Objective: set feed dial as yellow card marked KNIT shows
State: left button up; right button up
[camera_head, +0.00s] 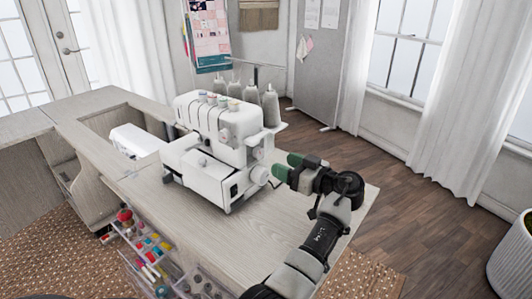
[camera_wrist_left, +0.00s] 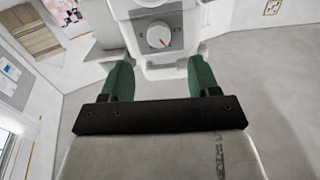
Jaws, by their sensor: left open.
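The white sewing machine (camera_head: 215,145) stands on the wooden cabinet top. In the left wrist view a round white dial (camera_wrist_left: 158,37) with a red pointer mark sits on a grey panel of the machine. The red mark points toward the lower right; the small markings beside the dial are too small to read. My left gripper (camera_head: 286,167) is at the machine's right side. In the left wrist view its green fingers (camera_wrist_left: 160,72) are open and empty, with the dial beyond and between them, apart from it. I cannot make out a yellow card marked KNIT. My right gripper is not in view.
Several grey thread cones (camera_head: 250,93) stand behind the machine. A clear organizer (camera_head: 150,255) with colourful spools is at the cabinet's front. The wooden top (camera_head: 235,235) in front of the machine is clear. A grey pinboard (camera_head: 325,55) stands at the back.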

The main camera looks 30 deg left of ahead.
aim_at(261, 155)
pick_arm(q)
jog(key=a, duration=0.5)
jog(key=a+p, duration=0.1)
jog(key=a, duration=0.1)
jog(key=shift+w+a+f, duration=0.1)
jog(key=shift+w+a, duration=0.25)
jog(key=shift+w, duration=0.05)
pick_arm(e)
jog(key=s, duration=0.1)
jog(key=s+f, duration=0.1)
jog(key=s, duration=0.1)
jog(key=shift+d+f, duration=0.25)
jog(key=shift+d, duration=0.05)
pick_arm(q)
jog(key=shift+c, duration=0.4)
jog(key=c, duration=0.8)
jog(key=shift+c, duration=0.2)
